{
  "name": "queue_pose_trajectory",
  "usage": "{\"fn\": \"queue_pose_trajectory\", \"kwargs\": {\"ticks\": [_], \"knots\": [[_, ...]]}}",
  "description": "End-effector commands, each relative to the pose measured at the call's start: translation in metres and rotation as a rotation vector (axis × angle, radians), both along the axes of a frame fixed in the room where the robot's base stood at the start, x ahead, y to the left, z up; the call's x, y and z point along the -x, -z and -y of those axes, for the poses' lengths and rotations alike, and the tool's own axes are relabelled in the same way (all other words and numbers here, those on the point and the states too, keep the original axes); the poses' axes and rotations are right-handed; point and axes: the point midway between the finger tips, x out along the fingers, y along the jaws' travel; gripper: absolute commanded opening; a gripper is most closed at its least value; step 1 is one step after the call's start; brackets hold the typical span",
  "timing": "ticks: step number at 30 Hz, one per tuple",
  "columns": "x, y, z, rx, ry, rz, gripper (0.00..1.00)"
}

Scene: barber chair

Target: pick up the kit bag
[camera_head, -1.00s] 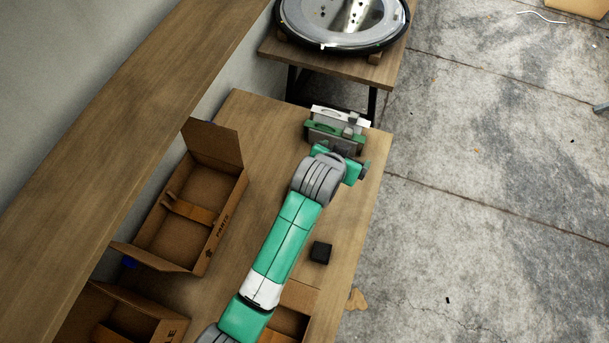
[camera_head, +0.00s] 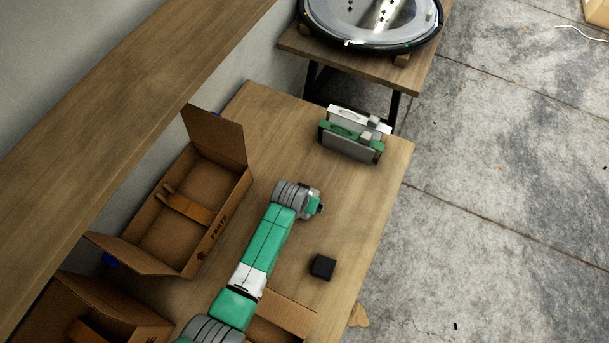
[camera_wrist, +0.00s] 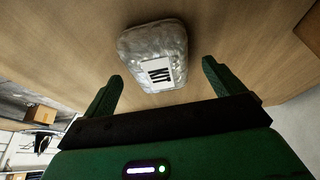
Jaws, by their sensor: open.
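The bag appears slightly beyond the fingertips; I cannot tell the exact distance. In the head view my wrist (camera_head: 300,198) is over the middle of the table and hides the fingers. I cannot make out the bag there.
An open cardboard parts box (camera_head: 190,208) stands left of my arm. A small black block (camera_head: 322,266) lies to the right. Green and white upright cases (camera_head: 352,138) stand at the table's far end. A wooden shelf (camera_head: 130,125) runs along the left. The table between wrist and cases is clear.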

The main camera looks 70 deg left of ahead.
Motion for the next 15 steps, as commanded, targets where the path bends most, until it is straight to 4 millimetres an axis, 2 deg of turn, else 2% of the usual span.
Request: {"fn": "queue_pose_trajectory", "kwargs": {"ticks": [1, 4, 15], "knots": [[-0.0026, 0.0103, -0.0032, -0.001, 0.0, 0.001, 0.94], [-0.0056, 0.0179, -0.0056, -0.002, 0.001, 0.001, 0.94], [-0.0061, 0.0185, -0.0058, -0.002, 0.001, 0.001, 0.94]]}}
